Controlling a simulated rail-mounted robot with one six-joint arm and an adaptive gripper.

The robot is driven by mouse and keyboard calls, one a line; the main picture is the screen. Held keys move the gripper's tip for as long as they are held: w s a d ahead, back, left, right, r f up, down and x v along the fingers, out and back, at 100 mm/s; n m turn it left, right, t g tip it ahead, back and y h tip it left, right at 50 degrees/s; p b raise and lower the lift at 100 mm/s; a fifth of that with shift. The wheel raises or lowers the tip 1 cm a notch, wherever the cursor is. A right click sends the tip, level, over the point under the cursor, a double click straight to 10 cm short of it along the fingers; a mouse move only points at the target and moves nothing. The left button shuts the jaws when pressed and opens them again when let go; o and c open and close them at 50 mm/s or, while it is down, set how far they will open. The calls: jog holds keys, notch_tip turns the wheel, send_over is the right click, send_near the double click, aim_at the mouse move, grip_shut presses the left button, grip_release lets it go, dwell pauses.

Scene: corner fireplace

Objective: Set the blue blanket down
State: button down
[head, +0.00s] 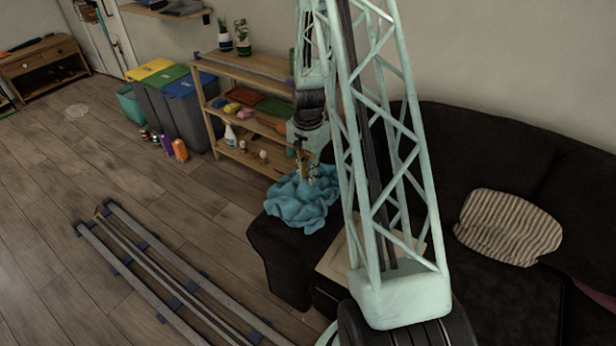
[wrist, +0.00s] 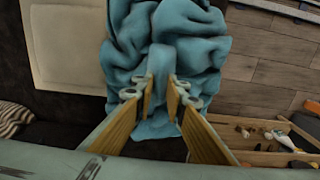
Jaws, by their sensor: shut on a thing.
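The blue blanket (head: 297,203) is a crumpled heap at the left arm end of the dark sofa (head: 280,265). My gripper (head: 308,178) is above it, pointing down, with its fingertips at the top of the heap. In the wrist view the blanket (wrist: 205,50) fills the upper middle. There my gripper (wrist: 172,88) is shut on a raised fold of it between the two yellow-brown fingers. I cannot tell whether the blanket's underside rests on the sofa arm or hangs just above it.
A beige board or cushion (head: 335,262) lies on the sofa beside the blanket, partly behind my arm. A striped pillow (head: 508,227) is at right. A wooden shelf (head: 243,155) with small items stands behind the blanket. Bins (head: 185,108) and floor rails (head: 165,270) are at left.

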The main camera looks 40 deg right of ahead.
jog(key=shift+f, duration=0.1)
jog(key=c, duration=2.6)
grip_release()
notch_tip(320, 180, up, 12)
jog(key=p, duration=0.2)
